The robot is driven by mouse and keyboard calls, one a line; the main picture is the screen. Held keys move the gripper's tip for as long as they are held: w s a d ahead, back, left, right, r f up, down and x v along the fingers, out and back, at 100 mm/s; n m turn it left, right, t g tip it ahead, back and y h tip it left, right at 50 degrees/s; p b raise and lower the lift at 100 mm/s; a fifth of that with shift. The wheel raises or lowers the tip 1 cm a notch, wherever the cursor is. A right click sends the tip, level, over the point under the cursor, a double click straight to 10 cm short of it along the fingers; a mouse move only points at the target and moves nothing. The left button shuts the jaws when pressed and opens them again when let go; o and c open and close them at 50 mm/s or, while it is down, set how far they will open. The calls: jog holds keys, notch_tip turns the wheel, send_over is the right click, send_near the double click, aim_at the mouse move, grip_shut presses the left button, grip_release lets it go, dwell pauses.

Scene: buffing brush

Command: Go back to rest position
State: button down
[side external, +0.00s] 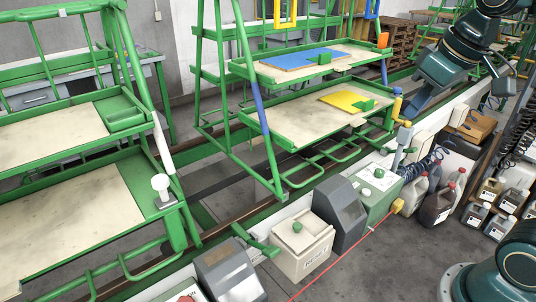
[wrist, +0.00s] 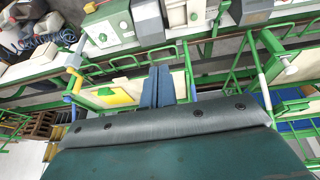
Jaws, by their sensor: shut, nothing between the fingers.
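My gripper (side external: 408,106) hangs at the upper right in the side external view, below my dark teal wrist. In the wrist view my gripper's two blue-grey fingers (wrist: 157,88) stand close together, with nothing held between them. They are in the air and partly cover the view of a cart shelf behind them. No buffing brush can be made out in either view.
A green cart (side external: 262,130) holds a blue plate (side external: 300,58) and a yellow plate (side external: 343,101) on its shelves. Another green cart (side external: 62,238) stands at left. Grey-and-white boxes (side external: 300,247) line the rail. Several jugs (side external: 436,205) stand at right.

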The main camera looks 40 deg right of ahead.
jog(key=s+a+f+t, duration=0.1)
jog(key=s+a+f, duration=0.2)
jog(key=s+f, duration=0.2)
jog(key=s, duration=0.2)
jog(key=shift+s+a+f+y, duration=0.2)
jog(key=shift+s+y, duration=0.1)
jog(key=shift+s, duration=0.05)
dwell(0.6)
